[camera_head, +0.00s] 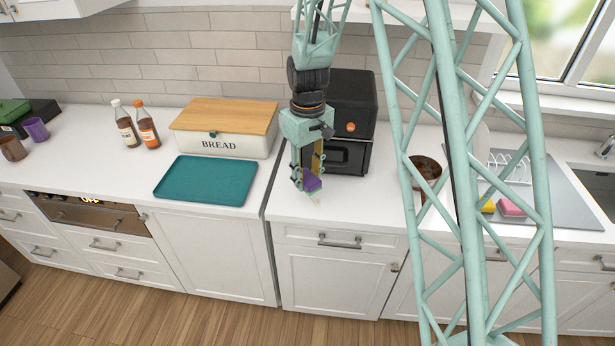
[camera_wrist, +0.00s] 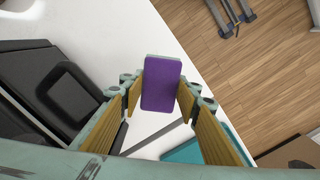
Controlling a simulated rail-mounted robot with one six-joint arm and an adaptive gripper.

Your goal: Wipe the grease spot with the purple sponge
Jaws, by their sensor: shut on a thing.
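The purple sponge (camera_head: 312,183) is between the fingers of my gripper (camera_head: 307,177), which points down over the white counter in front of the black oven. In the wrist view, the sponge (camera_wrist: 161,83) shows its flat purple face between the yellow-lined fingers of my gripper (camera_wrist: 158,95). The gripper is shut on it. The sponge is low over the counter near its front edge; I cannot tell whether it touches. I cannot clearly make out the grease spot in either view.
A black oven (camera_head: 350,105) stands close behind the gripper. A teal tray (camera_head: 205,181) and a bread box (camera_head: 235,145) are to the left. The counter around the gripper's front is clear.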

